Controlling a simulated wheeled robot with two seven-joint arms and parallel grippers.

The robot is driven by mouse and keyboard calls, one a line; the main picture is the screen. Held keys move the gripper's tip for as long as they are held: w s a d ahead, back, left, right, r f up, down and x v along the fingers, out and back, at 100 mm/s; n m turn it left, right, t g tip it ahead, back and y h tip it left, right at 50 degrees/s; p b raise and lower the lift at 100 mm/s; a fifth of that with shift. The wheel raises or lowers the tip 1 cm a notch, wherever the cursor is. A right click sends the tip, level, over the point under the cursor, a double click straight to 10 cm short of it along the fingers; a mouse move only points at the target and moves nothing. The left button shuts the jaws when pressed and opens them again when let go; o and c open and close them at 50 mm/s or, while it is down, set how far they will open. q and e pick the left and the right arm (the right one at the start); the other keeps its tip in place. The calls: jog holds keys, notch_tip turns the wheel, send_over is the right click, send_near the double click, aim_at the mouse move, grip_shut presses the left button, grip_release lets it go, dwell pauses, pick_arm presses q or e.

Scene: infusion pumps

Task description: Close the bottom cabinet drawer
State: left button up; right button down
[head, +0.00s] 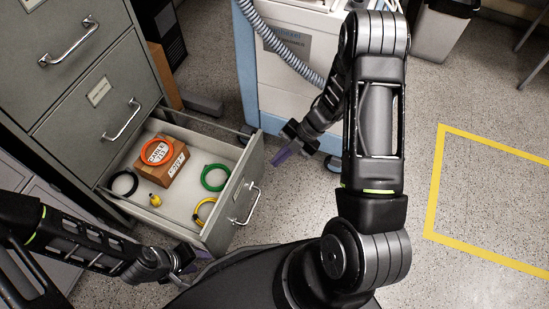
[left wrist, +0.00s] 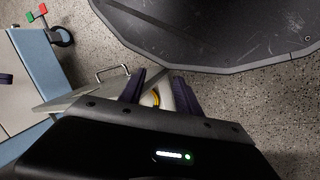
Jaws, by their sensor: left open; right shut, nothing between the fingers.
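The bottom cabinet drawer (head: 186,213) is pulled out from the grey cabinet (head: 75,75) at the left of the head view. Its front carries a metal handle (head: 246,206), which also shows in the left wrist view (left wrist: 112,70). My left gripper (head: 192,262) is open, low beside the drawer's near side, close to the front corner. Whether it touches the drawer I cannot tell. In the left wrist view its two fingers (left wrist: 160,92) stand apart with part of the drawer seen beyond them. My right gripper (head: 284,155) is shut and empty, to the right of the drawer front.
Inside the drawer lie a cardboard box (head: 163,165), an orange ring (head: 157,152), and black, green (head: 215,177) and yellow coils. A blue and white cart (head: 275,75) with a grey hose stands behind. Speckled floor in front of the drawer is partly clear; yellow tape (head: 434,180) marks the right.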

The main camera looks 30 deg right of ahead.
aim_at(243, 176)
jog(key=w+a+f+b, duration=0.1)
jog(key=a+f, duration=0.1)
jog(key=w+a+f+b, duration=0.1)
jog(key=a+f, duration=0.1)
jog(key=w+a+f+b, duration=0.1)
jog(key=w+a+f, duration=0.1)
jog(key=a, duration=0.1)
jog(key=shift+a+f+b, duration=0.1)
jog(key=shift+f+b, duration=0.15)
jog(key=shift+b, duration=0.1)
jog(key=shift+w+a, duration=0.1)
jog(key=shift+a, duration=0.05)
